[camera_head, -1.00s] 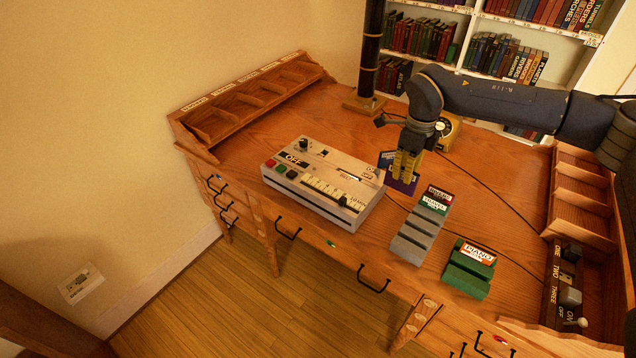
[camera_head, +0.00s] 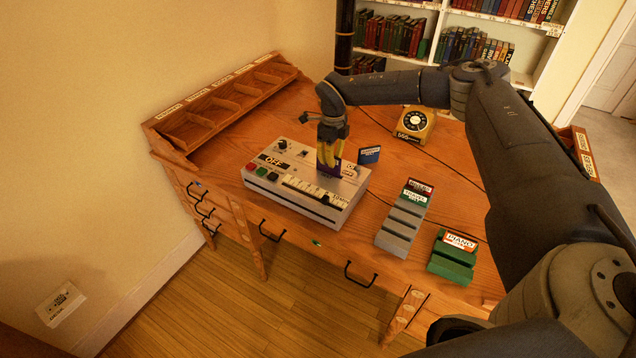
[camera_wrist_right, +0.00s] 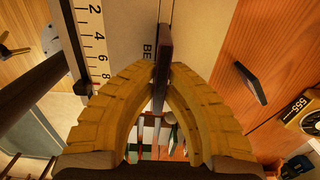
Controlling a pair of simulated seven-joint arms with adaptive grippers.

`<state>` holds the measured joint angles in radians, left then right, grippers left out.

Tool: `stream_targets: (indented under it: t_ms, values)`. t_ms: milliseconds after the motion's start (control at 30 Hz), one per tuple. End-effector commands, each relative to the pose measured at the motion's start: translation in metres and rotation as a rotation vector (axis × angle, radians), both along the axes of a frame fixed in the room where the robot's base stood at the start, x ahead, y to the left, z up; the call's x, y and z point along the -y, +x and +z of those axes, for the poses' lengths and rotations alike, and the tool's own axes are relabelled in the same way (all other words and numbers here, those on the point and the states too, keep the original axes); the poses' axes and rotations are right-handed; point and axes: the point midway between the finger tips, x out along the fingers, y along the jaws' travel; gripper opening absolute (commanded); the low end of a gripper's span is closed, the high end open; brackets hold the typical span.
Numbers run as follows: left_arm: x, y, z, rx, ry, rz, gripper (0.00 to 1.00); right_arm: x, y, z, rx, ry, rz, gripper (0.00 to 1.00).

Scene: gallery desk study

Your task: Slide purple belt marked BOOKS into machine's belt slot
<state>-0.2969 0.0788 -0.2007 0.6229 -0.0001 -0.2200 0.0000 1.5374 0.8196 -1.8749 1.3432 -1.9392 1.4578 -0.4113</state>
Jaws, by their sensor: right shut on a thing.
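The machine (camera_head: 262,187) is a pale box with an OFF display, coloured buttons and a scale, on the wooden desk. My right gripper (camera_head: 327,160) has yellow fingers and is shut on the purple belt (camera_head: 324,173) over the machine's right part. In the right wrist view, the belt (camera_wrist_right: 165,48) shows nearly edge-on between the fingertips (camera_wrist_right: 163,72), beside the letters "BE" on the machine (camera_wrist_right: 125,20). Its BOOKS marking cannot be read. The fingers and belt hide the slot, and I cannot tell whether the belt has entered it. My left gripper is not in view.
A grey rack (camera_head: 398,232) with labelled belts and a green rack (camera_head: 450,262) marked PIANO stand to the right. A compartment tray (camera_head: 215,105) lines the left edge.

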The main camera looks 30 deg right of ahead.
Motion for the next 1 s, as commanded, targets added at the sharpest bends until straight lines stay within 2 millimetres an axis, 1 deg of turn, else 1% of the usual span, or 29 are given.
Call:
stream_targets:
  t_ms: [33, 200, 500, 733, 767, 900, 933, 1000]
  values:
    - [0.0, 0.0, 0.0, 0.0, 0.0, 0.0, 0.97, 0.003, -0.003, -0.004, -0.007, -0.003, 0.0, 0.0]
    - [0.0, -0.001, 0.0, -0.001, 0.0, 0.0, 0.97, 0.006, -0.006, -0.014, -0.018, -0.008, 0.001, 0.0]
    - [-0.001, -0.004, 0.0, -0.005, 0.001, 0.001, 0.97, 0.006, -0.007, -0.04, -0.018, -0.008, 0.004, 0.0]
    - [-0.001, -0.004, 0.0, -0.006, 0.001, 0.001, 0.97, 0.005, -0.006, -0.042, -0.016, -0.007, 0.005, 0.0]
    - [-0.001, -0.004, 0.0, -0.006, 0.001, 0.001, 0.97, 0.005, -0.005, -0.042, -0.016, -0.007, 0.005, 0.1]
    - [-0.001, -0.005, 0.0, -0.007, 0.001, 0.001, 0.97, 0.005, -0.005, -0.041, -0.016, -0.007, 0.005, 0.26]
    - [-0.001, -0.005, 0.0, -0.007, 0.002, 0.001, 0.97, 0.005, -0.005, -0.041, -0.016, -0.007, 0.004, 0.3]
    - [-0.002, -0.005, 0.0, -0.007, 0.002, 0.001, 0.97, 0.006, -0.005, -0.04, -0.014, -0.007, 0.003, 0.3]
